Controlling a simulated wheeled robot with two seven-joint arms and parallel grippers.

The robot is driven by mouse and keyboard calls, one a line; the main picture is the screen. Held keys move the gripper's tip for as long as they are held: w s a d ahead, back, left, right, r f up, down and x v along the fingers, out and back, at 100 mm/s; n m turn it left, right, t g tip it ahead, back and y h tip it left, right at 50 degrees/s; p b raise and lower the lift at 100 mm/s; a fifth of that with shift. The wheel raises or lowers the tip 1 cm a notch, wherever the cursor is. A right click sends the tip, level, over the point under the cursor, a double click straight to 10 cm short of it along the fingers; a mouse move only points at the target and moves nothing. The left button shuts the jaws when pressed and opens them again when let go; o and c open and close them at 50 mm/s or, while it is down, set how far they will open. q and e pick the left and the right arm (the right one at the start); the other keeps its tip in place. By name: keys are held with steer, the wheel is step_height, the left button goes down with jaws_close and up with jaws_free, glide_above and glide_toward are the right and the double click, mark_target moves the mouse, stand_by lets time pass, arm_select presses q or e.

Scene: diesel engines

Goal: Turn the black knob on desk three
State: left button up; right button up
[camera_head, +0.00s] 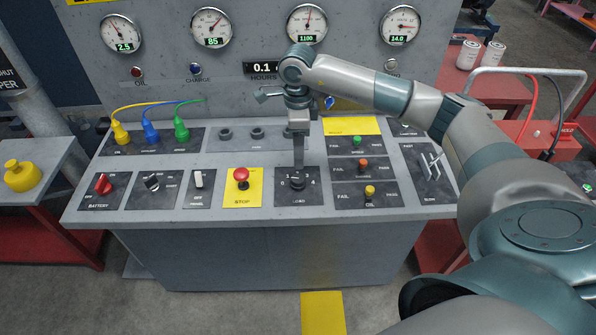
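A grey control desk (440,211) stands in front of me; I cannot read a desk number on it. A black knob (297,184) sits on the dark plate marked LOAD, at the middle of the desk's front row, with marks around it. My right gripper (298,172) points down from above, its fingers at the top of this knob and partly hiding it. The fingers line up one behind the other, so their gap does not show, and I cannot tell whether they touch the knob. Another black knob (152,182) sits on a plate further left. My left gripper is out of view.
Left of the LOAD plate are a red stop button (241,175), a white switch (198,179) and a red battery switch (103,184). Small coloured toggles (363,165) and a lever plate (428,171) lie to the right. Plugged cables (152,131) stand at the back left.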

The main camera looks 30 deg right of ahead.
mark_target(298, 178)
step_height(298, 178, down, 10)
steer(key=p, duration=0.3)
steer(key=shift+r+p, duration=0.2)
steer(key=shift+p, duration=0.15)
steer(key=shift+f, duration=0.65)
steer(key=c, duration=1)
